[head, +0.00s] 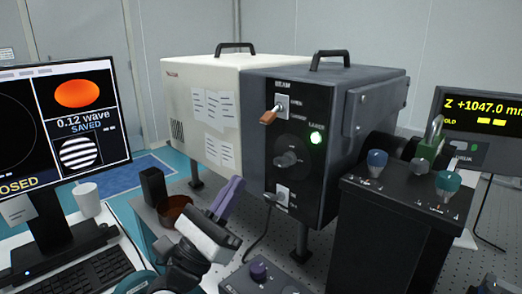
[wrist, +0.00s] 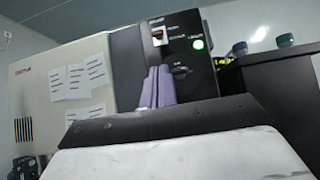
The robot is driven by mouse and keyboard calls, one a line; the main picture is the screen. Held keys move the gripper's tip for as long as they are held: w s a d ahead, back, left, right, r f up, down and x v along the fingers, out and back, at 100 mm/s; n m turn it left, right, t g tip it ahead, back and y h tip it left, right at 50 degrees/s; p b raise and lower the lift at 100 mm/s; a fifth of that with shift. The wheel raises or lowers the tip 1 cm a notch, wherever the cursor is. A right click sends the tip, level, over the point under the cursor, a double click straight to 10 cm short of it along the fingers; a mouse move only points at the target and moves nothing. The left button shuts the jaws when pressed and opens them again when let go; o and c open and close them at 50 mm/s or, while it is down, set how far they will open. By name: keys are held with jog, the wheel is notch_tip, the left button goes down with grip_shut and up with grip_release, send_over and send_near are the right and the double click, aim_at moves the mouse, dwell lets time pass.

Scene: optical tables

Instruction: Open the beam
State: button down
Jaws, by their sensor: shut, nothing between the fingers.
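The beam switch is a lever with an orange tip (head: 268,117) on a pale plate under the word BEAM, on the dark front of the instrument box (head: 342,105). The lever sticks out and leans down to the left. In the wrist view the lever (wrist: 158,34) shows small above the fingertips. My gripper (head: 236,183) has purple fingers, closed together and empty. It is below and left of the lever, apart from it. The fingers also show in the wrist view (wrist: 157,86), pointing up toward the panel.
A green lamp (head: 316,138) glows beside a dark knob (head: 288,159). A monitor (head: 62,125) at left shows part of a word, "OSED". A white mug (head: 87,199) and brown bowl (head: 174,210) stand nearby. A black cabinet with coloured knobs (head: 392,235) stands at right.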

aim_at(268, 118)
jog(key=shift+r, duration=0.2)
jog(key=p+x, duration=0.4)
jog(key=x, duration=0.5)
jog(key=shift+w+d+r, duration=0.2)
jog(key=shift+r, duration=0.05)
jog(key=shift+r+p, duration=0.15)
jog(key=shift+p, duration=0.5)
